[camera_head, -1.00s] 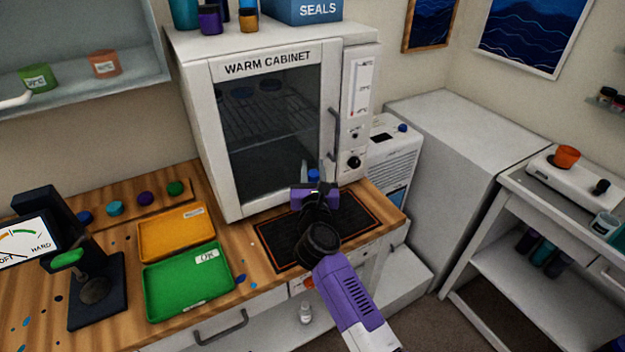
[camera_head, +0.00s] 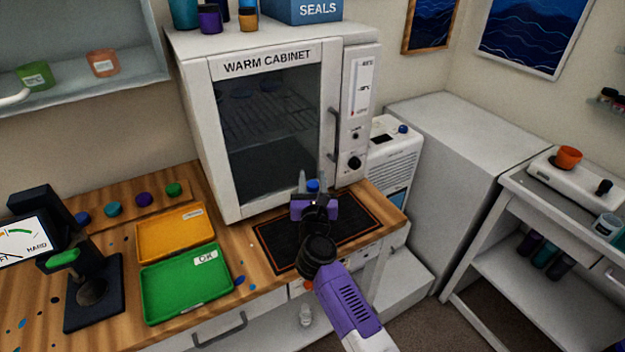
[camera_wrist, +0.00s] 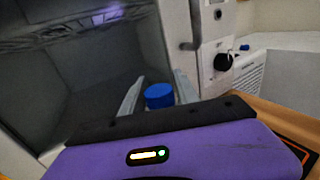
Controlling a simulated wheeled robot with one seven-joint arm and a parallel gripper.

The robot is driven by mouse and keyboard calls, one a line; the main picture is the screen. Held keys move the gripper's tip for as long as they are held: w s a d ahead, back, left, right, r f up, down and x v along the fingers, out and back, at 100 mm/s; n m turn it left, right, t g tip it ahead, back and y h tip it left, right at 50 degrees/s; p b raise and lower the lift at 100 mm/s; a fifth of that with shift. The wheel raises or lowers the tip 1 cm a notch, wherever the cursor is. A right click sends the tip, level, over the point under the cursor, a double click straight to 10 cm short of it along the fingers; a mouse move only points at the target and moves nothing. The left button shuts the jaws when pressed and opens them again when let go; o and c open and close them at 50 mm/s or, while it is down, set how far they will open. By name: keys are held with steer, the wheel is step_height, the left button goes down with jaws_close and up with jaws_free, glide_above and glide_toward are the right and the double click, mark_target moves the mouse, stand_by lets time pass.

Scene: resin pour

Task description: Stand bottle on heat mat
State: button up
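The bottle shows only as a blue cap (camera_head: 313,186), also seen in the wrist view (camera_wrist: 159,96). Its body is hidden behind my purple gripper. My gripper (camera_head: 313,181) is over the back part of the black heat mat (camera_head: 348,222), in front of the warm cabinet. Its two grey fingers stand either side of the cap, with a gap between each finger and the cap. Whether they touch the hidden bottle body I cannot tell. The cap looks roughly upright. Contact between the bottle's base and the mat is hidden.
The warm cabinet (camera_head: 268,135) stands closed right behind the mat. A green tray (camera_head: 185,285) and an orange tray (camera_head: 172,236) lie left of the mat. The bench's right edge is close to the mat.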

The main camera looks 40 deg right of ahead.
steer(key=shift+r, duration=0.15)
steer(key=s+a+m+y, duration=0.4)
steer(key=s+a+m, duration=0.5)
steer(key=s, duration=0.5)
steer(key=s+a+m+t+y, duration=0.1)
steer(key=s+a+m+y, duration=0.3)
steer(key=s+a+m, duration=0.5)
steer(key=s+a+r+m+y+b, duration=0.1)
steer(key=s+a+m+y, duration=0.3)
steer(key=s+a+m, duration=0.5)
steer(key=s, duration=1.1)
steer(key=shift+s+t, duration=0.15)
steer(key=shift+t, duration=0.15)
steer(key=shift+r, duration=0.1)
